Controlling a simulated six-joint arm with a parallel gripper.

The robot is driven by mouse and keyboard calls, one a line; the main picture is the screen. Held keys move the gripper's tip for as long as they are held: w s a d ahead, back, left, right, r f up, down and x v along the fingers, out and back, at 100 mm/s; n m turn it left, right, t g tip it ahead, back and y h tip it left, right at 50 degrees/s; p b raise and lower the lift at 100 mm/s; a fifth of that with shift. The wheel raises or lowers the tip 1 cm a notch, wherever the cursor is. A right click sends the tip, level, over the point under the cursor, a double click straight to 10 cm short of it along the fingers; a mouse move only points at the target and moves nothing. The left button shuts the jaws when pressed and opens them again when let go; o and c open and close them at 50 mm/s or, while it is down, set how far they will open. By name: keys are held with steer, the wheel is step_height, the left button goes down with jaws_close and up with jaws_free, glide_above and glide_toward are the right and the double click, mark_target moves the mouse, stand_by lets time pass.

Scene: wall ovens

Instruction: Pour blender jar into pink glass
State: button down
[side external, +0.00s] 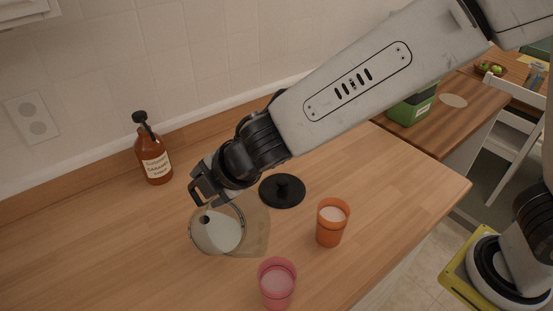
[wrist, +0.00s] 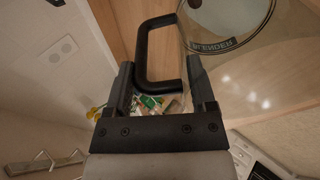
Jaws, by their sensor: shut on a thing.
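The clear blender jar (side external: 257,236) is in the side view, below my gripper, and looks tilted, with a pale white mass inside. In the wrist view the jar (wrist: 243,18) shows lettering on a dark band. My gripper (side external: 203,184) is shut on the jar's black handle, which passes between the fingers (wrist: 161,72) in the wrist view. The pink glass (side external: 277,285) stands upright at the bottom of the side view, in front and to the right of the jar, apart from it. A pale surface shows inside it.
An orange glass (side external: 330,228) stands upright right of the jar. A round black lid (side external: 282,191) lies behind it. A brown sauce bottle (side external: 154,161) stands at back left near the wall. A green box (side external: 411,108) is beyond my arm. The counter's left front is clear.

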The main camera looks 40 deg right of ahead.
steer(key=shift+w+a+f+g, duration=0.1)
steer(key=shift+w+g, duration=0.2)
steer(key=shift+w+a+f+g+b, duration=0.1)
steer(key=shift+w+g+b, duration=0.3)
steer(key=shift+w, duration=0.3)
steer(key=shift+w+a+g, duration=0.1)
steer(key=shift+w+g, duration=0.3)
steer(key=shift+w, duration=0.1)
steer(key=shift+w+a+f+g+h, duration=0.15)
steer(key=shift+w+f+g+h, duration=0.05)
steer(key=shift+w+g, duration=0.3)
steer(key=shift+w+a+f+g+h, duration=0.1)
steer(key=shift+w+f+g+h, duration=0.1)
steer(key=shift+w+g, duration=0.3)
steer(key=shift+w+a+f+m+g+h+b, duration=0.15)
steer(key=shift+w+a+f+g+h+b, duration=0.05)
steer(key=shift+w+f+g, duration=0.65)
steer(key=shift+w+a+f+m+g+h+b, duration=0.2)
steer(key=shift+w+f+g, duration=0.4)
steer(key=shift+w+g, duration=0.3)
steer(key=shift+f, duration=0.1)
steer(key=shift+d, duration=0.1)
